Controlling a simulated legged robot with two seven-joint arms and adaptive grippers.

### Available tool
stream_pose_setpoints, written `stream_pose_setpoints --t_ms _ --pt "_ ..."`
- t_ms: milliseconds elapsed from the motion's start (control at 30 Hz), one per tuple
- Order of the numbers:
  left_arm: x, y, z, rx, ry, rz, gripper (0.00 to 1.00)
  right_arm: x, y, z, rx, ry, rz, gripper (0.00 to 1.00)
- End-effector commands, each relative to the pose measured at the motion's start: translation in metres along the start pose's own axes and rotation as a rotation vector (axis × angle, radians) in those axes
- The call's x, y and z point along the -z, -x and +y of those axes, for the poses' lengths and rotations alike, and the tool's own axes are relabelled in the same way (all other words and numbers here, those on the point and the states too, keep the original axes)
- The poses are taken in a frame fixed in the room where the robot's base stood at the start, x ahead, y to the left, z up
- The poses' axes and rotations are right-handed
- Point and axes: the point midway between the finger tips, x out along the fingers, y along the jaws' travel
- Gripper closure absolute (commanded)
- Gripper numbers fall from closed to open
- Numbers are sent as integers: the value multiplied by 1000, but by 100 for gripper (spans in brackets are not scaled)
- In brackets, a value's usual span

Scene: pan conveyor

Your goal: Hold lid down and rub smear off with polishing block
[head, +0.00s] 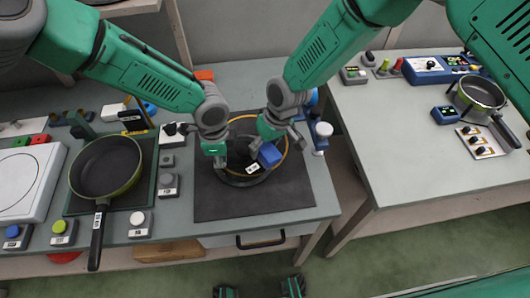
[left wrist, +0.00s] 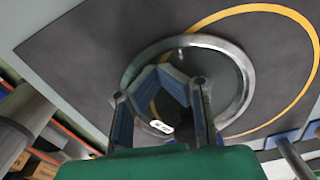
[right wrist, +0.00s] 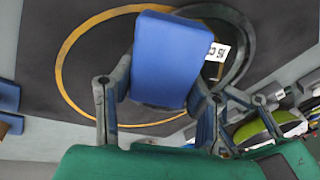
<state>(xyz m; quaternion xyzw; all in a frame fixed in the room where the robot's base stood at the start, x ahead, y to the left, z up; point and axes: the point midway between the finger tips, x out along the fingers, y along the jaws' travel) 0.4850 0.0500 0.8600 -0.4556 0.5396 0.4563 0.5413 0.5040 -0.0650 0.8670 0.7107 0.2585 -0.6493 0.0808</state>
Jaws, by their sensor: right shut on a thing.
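A round dark lid (left wrist: 236,68) with a grey rim lies on the dark mat (head: 290,203); the grippers partly cover it in the head view. A small white label (head: 252,168) shows on it. My left gripper (left wrist: 159,70) is over the lid, its fingertips drawn together with nothing seen between them; contact with the lid is unclear. My right gripper (right wrist: 158,88) is shut on the blue polishing block (right wrist: 165,60), held at the lid's right side. It also shows in the head view (head: 270,154). I cannot make out a smear.
A yellow ring (right wrist: 60,75) marks the mat. A frying pan (head: 105,165) sits left, with several button boxes (head: 168,185) between. Blue equipment with a white knob (head: 322,130) stands right of the mat. Another table (head: 385,150) with a pot (head: 480,95) is beyond a gap.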

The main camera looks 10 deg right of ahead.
Motion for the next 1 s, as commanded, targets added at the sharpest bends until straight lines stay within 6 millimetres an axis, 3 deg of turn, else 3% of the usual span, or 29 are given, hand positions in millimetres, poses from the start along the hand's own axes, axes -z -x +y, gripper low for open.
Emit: stream_pose_setpoints --t_ms 167,633,1000 --pt "2 -3 6 -10 -4 4 100 3 0 -4 4 1 5 81" --pt "1 -3 4 -7 -3 0 100 -32 2 -20 4 1 0 81" --pt "1 -2 2 -5 -2 -1 100 -34 2 -19 3 0 0 81"
